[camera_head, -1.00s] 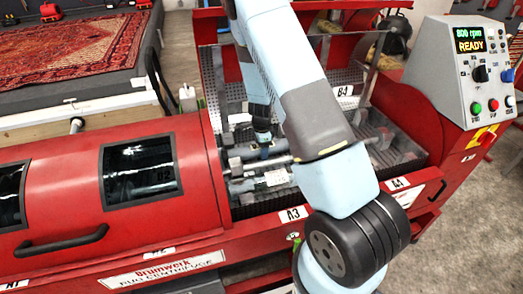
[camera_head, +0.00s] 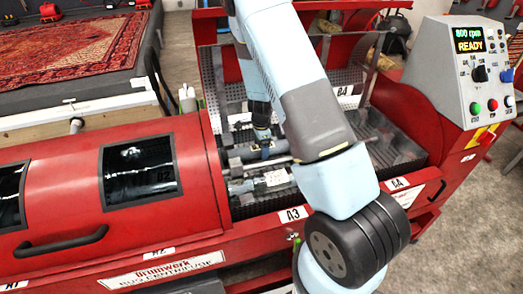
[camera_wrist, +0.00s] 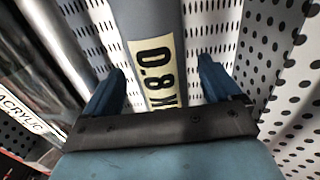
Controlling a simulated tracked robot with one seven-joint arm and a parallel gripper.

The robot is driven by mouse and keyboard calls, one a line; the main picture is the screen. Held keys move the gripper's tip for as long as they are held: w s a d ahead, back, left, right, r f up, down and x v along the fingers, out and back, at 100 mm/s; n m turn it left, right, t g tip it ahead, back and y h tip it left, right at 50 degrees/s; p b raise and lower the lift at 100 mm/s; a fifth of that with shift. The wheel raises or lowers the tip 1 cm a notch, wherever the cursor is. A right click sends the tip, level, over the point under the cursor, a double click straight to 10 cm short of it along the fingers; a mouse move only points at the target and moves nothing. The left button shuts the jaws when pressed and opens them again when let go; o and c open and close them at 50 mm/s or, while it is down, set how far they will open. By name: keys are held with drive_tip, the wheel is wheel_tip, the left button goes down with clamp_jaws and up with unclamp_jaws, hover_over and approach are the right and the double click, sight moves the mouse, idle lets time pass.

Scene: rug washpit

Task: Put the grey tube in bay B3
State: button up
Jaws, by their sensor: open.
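The grey tube (camera_wrist: 152,22) runs up the middle of the wrist view, with a cream label in dark print. My gripper (camera_wrist: 160,85) is open, with one blue finger on each side of the tube; I cannot tell whether they touch it. In the head view my gripper (camera_head: 265,152) reaches down into the open red machine, over the grey tube (camera_head: 242,154). The tube lies across the perforated bed there, partly hidden by my gripper. I can read no B3 label; my arm covers part of the bays.
A roll (camera_wrist: 38,45) with an ACRYLIC label lies left of the tube in the wrist view. Bay labels A3 (camera_head: 293,214), A4 (camera_head: 397,183) and B4 (camera_head: 345,90) show on the machine. A red curved cover (camera_head: 60,190) closes its left part. A control box (camera_head: 475,75) stands right.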

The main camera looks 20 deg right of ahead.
drive_tip(key=s+a+r+n+t+y, duration=0.1)
drive_tip(key=s+r+n, duration=0.15)
drive_tip(key=r, duration=0.95)
drive_tip(key=s+r+n+y, duration=0.1)
drive_tip(key=s+r+n, duration=0.15)
drive_tip(key=r, duration=0.95)
drive_tip(key=s+r+n+t+h, duration=0.1)
drive_tip(key=s+r+n+t, duration=0.1)
drive_tip(key=s+r+n, duration=0.4)
drive_tip(key=s+d+r+n+t+h, duration=0.1)
drive_tip(key=s+r+n, duration=0.6)
drive_tip(key=s+r, duration=0.8)
drive_tip(key=s+t, duration=0.1)
drive_tip(key=s, duration=0.5)
drive_tip(key=shift+t, duration=0.3)
drive_tip(key=shift+c, duration=0.3)
